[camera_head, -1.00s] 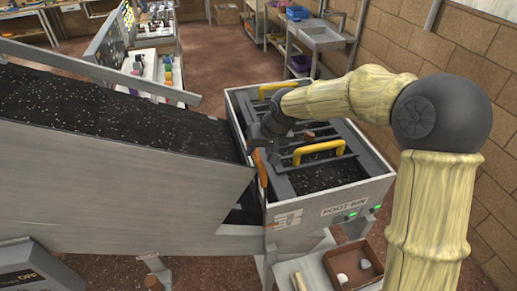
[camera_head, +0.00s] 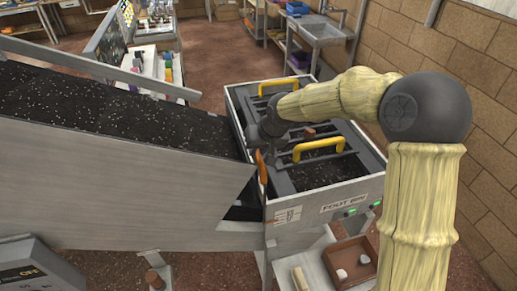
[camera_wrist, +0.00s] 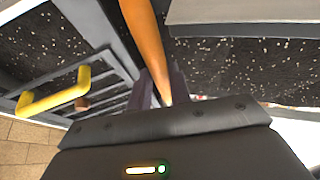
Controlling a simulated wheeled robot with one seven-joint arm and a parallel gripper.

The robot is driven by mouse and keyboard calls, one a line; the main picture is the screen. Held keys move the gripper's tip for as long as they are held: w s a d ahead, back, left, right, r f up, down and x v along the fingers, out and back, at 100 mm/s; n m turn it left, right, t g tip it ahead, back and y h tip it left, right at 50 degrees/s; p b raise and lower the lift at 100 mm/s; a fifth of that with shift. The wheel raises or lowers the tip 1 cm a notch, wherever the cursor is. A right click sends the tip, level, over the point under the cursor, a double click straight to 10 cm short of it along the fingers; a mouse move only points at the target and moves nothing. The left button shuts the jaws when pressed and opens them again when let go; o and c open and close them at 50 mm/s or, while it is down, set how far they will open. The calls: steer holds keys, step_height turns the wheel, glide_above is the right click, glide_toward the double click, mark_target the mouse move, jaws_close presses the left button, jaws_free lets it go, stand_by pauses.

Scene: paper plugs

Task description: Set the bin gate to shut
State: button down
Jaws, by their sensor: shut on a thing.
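The bin (camera_head: 345,209) is a pale metal box with a label and green lights on its front. An orange handle (camera_head: 261,166) stands at its left edge, beside the low end of the sloping chute; I take it to be the gate's handle. My gripper (camera_head: 257,151) reaches over the bin's left side and is shut on this handle. In the wrist view the orange handle (camera_wrist: 147,42) runs down between my dark fingers (camera_wrist: 166,92). The gate plate itself is hidden, so its position cannot be told.
The chute (camera_head: 110,115) carries dark speckled material toward the bin. A grate with yellow handles (camera_head: 318,149) covers the bin, and a small brown block (camera_head: 309,132) sits on it. A brown tray (camera_head: 350,262) with pale pieces stands in front.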

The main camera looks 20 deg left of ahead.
step_height(320, 180, down, 3)
steer(key=shift+f+b, duration=0.1)
steer(key=shift+b, duration=0.9)
steer(key=shift+s, duration=0.1)
steer(key=shift+f, duration=0.1)
steer(key=c, duration=1.3)
jaws_free()
steer(key=shift+r, duration=0.2)
steer(key=shift+d+r, duration=0.1)
steer(key=shift+r, duration=0.1)
steer(key=b+v, duration=0.3)
steer(key=v, duration=1.3)
steer(key=shift+r, duration=0.3)
